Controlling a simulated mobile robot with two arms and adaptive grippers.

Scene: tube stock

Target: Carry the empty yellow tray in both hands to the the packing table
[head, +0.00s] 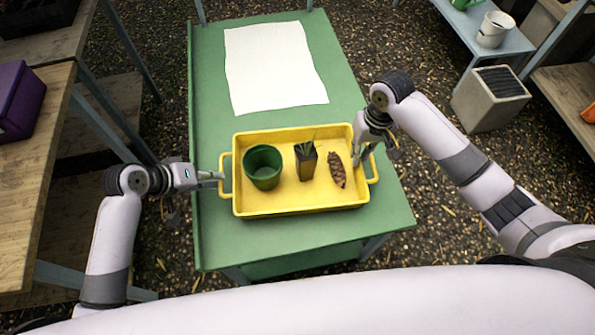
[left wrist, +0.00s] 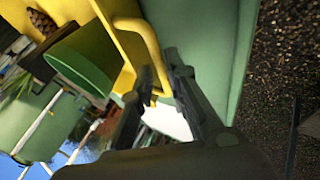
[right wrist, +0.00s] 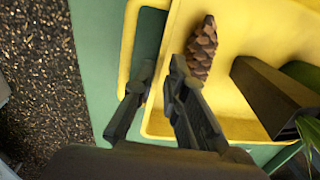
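The yellow tray (head: 290,208) rests on a green table and is not empty. It holds a green pot (head: 263,168), a dark square pot with a plant (head: 306,162) and a pine cone (head: 336,170). My left gripper (head: 218,177) is at the tray's left handle; in the left wrist view its fingers (left wrist: 156,88) stand apart with the handle (left wrist: 150,45) between them. My right gripper (head: 362,155) is at the tray's right end; in the right wrist view its open fingers (right wrist: 161,72) seem to straddle the tray wall, beside the right handle (right wrist: 128,45).
The green table (head: 215,235) has a white sheet (head: 275,65) on its far part. A wooden bench (head: 30,190) with a purple box (head: 18,98) stands at left. A square planter (head: 490,98) stands on the gravel at right, near a blue-grey table (head: 510,45).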

